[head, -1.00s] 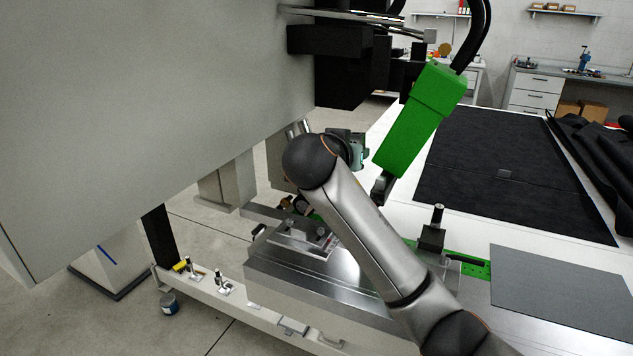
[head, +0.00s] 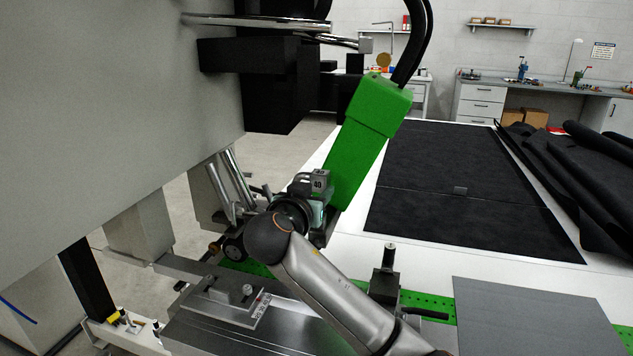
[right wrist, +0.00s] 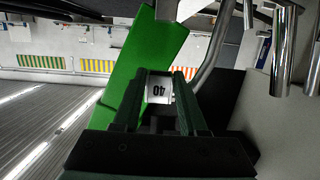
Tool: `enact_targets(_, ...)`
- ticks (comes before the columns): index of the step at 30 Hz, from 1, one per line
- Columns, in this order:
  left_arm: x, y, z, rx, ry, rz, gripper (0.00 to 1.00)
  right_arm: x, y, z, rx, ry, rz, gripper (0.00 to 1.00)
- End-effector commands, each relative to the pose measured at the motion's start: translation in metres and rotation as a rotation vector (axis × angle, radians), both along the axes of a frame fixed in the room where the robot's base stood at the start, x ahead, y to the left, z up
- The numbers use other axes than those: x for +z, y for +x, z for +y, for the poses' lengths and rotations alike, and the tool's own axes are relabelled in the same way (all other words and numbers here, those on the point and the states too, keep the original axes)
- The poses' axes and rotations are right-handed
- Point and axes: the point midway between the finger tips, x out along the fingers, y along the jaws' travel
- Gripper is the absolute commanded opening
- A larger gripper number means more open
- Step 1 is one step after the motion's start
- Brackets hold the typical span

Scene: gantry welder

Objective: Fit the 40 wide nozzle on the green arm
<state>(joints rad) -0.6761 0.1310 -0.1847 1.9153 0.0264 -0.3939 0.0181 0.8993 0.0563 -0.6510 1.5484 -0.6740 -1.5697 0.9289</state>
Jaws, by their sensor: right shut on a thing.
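The green arm (head: 368,135) hangs tilted from the gantry, its lower end down to the left, with black hoses at its top. It also shows in the right wrist view (right wrist: 145,60). My right gripper (head: 316,198) is beside the lower end of the green arm. It is shut on the grey nozzle marked 40 (head: 319,181). In the right wrist view the nozzle (right wrist: 158,88) sits between the two fingers, its label upside down. I cannot tell whether the nozzle touches the green arm; the arm's tip is partly hidden. My left gripper is not in view.
The large grey gantry housing (head: 110,90) fills the left. Below my right arm is a metal block with a clamped plate (head: 228,300). A black post (head: 385,275) stands to the right of my arm. A dark mat (head: 470,190) covers the white table, with a grey sheet (head: 530,310) in front.

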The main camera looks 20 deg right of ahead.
Motion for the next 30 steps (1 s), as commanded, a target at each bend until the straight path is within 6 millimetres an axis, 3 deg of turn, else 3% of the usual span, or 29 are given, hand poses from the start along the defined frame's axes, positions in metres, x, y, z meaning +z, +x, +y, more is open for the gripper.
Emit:
enact_targets(18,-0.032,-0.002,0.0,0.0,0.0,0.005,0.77,-0.044,0.0,-0.001,-0.001,0.0,-0.001,0.0)
enact_targets(30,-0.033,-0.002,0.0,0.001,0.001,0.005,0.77,-0.047,0.0,0.0,0.0,0.0,-0.001,0.0)
